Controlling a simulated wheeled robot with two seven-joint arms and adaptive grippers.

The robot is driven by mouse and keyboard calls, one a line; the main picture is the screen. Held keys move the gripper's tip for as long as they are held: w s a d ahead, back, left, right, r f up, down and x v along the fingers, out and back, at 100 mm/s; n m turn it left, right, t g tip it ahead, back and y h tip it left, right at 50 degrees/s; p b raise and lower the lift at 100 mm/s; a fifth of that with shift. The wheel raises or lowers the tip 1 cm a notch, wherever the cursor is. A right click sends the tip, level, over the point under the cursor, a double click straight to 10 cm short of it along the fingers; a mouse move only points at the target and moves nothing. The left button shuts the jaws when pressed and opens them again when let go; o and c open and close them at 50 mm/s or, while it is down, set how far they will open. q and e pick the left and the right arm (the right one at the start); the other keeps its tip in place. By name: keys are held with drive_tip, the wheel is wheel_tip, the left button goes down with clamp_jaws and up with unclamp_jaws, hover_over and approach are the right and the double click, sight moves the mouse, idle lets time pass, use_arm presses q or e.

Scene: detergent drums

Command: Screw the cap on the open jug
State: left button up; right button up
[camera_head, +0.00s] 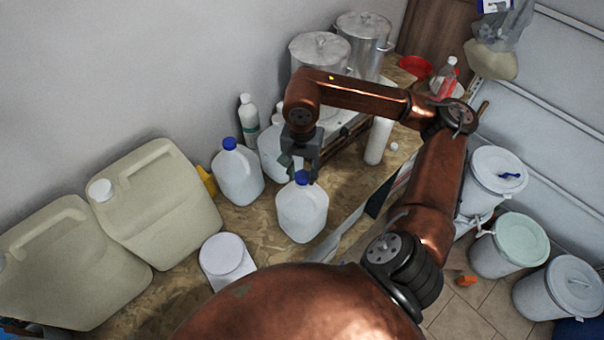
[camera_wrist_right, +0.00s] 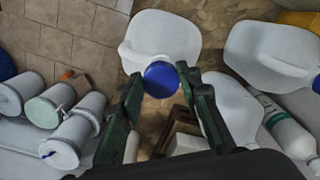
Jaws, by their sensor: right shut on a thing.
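My right gripper (camera_head: 300,170) reaches down over the front translucent white jug (camera_head: 303,213). It is shut on a blue cap (camera_head: 302,178), and the cap also shows between the two fingertips in the wrist view (camera_wrist_right: 161,79). The cap is at the top of this jug, over its mouth. I cannot tell whether it only rests there or is threaded on. The jug stands upright on the table and shows in the wrist view (camera_wrist_right: 160,38). My left gripper is not in view.
A second jug (camera_head: 238,178) with a blue cap stands to the left. Another white jug (camera_head: 270,155) and a bottle (camera_head: 249,120) stand behind. A white tub (camera_head: 225,258) and large beige canisters (camera_head: 160,205) fill the left side. Steel pots (camera_head: 318,52) stand at the back.

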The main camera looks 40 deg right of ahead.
drive_tip(key=shift+f+b, duration=1.15)
drive_tip(key=shift+b, duration=0.65)
idle(2.2)
drive_tip(key=shift+m+b, duration=0.35)
drive_tip(key=shift+m, duration=0.55)
drive_tip(key=shift+w+f+m+b, duration=0.1)
drive_tip(key=shift+m+b, duration=0.3)
drive_tip(key=shift+m, duration=1.6)
drive_tip(key=m+b, duration=0.1)
drive_tip(key=m, duration=0.2)
drive_tip(key=shift+w, duration=0.1)
drive_tip(key=m, duration=0.2)
drive_tip(key=shift+m, duration=0.4)
